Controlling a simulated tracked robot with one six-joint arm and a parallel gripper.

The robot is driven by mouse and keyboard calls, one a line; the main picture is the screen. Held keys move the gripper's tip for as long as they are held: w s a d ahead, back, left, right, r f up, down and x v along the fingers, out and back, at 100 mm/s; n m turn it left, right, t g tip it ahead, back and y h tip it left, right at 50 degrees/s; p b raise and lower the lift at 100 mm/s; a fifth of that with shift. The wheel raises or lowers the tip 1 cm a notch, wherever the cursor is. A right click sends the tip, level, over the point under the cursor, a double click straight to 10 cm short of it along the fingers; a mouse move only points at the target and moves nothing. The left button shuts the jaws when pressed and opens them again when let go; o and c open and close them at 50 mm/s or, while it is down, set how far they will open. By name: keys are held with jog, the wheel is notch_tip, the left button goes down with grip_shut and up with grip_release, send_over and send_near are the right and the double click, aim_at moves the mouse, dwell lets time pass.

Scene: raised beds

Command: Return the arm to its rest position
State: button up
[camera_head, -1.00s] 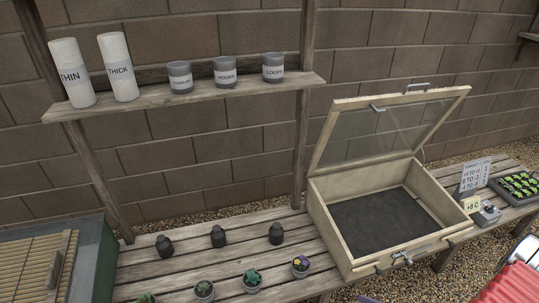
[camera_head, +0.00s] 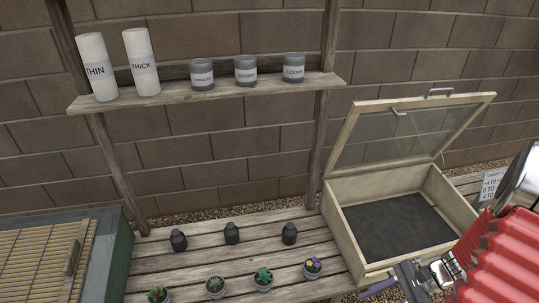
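My arm shows at the right edge of the head view, with a red ribbed sleeve and a shiny metal link above it. Grey and chrome metal parts stand out at the sleeve's lower left, in front of the wooden cold frame's (camera_head: 352,228) lower right side. I cannot make out two fingertips there, so I cannot tell whether my gripper is open or shut, or whether it holds anything. The cold frame's glazed lid (camera_head: 412,135) is raised, and dark soil (camera_head: 395,225) shows inside. The arm hides the frame's front right corner.
A wall shelf (camera_head: 215,93) holds two white cylinders and three grey pots. On the slatted bench (camera_head: 215,262) stand three dark bottles and several small potted plants. A box with a slatted top (camera_head: 45,262) is at left. A sign (camera_head: 490,185) stands behind my arm.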

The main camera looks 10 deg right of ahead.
jog(key=a+r+n+t+h, duration=0.1)
jog(key=a+r+n+h, duration=0.2)
jog(key=r, duration=0.7)
jog(key=a+r+n+t+h, duration=0.2)
jog(key=a+r+n+h, duration=0.1)
jog(key=a+r+n, duration=0.5)
jog(key=s+a+r+n+t+h, duration=0.1)
jog(key=a+r+n+h, duration=0.2)
jog(key=r, duration=0.8)
jog(key=a+n, duration=0.2)
jog(key=n, duration=0.1)
jog(key=shift+a+r+n+t, duration=0.3)
jog(key=shift+r+t, duration=0.05)
jog(key=shift+t, duration=0.05)
